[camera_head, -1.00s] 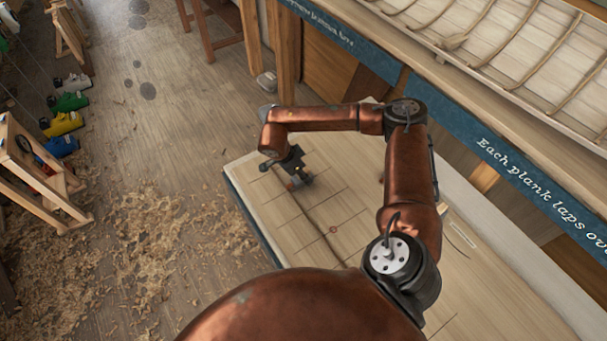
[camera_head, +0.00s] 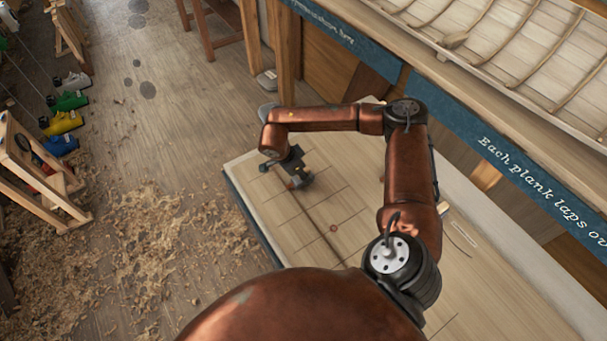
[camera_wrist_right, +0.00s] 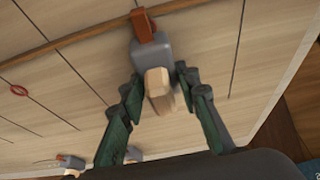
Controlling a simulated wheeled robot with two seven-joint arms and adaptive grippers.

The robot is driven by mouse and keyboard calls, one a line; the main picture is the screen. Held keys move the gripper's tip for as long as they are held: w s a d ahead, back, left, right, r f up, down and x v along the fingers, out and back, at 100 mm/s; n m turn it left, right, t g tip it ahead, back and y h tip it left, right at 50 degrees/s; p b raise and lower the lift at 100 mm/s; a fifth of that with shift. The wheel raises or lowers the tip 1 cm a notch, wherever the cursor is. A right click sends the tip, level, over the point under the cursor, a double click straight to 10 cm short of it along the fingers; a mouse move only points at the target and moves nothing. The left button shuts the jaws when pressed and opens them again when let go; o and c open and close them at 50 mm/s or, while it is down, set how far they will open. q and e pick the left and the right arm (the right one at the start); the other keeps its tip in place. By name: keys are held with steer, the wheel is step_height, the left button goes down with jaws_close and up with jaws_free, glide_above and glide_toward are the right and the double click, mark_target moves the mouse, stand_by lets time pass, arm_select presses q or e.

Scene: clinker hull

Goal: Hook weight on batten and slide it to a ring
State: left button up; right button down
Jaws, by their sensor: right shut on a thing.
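My right gripper (camera_wrist_right: 160,82) is shut on the pale wooden handle of a grey weight (camera_wrist_right: 152,52) in the right wrist view. The weight's orange-red hook (camera_wrist_right: 142,24) reaches across the thin brown batten (camera_wrist_right: 85,34); whether it is fully seated there I cannot tell. A small red ring (camera_wrist_right: 19,90) is marked on the board left of the weight, just below the batten. In the head view my right gripper (camera_head: 298,178) is low over the board's left part, and a red ring (camera_head: 333,228) lies below and right of it. My left gripper is not in view.
The pale board (camera_head: 345,190) has dark lines across it. Another weight (camera_wrist_right: 70,162) lies at the lower left of the wrist view. The clinker hull (camera_head: 520,45) stands behind a blue lettered edge (camera_head: 455,105). Shavings cover the floor at left.

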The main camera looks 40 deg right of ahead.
mark_target(297, 180)
steer(key=shift+d+r, duration=0.1)
steer(key=shift+d, duration=0.05)
stand_by(0.4)
steer(key=shift+s+d, duration=0.1)
steer(key=shift+d, duration=0.65)
stand_by(0.8)
steer(key=c, duration=1.4)
jaws_free()
steer(key=shift+f, duration=0.2)
steer(key=v, duration=1.2)
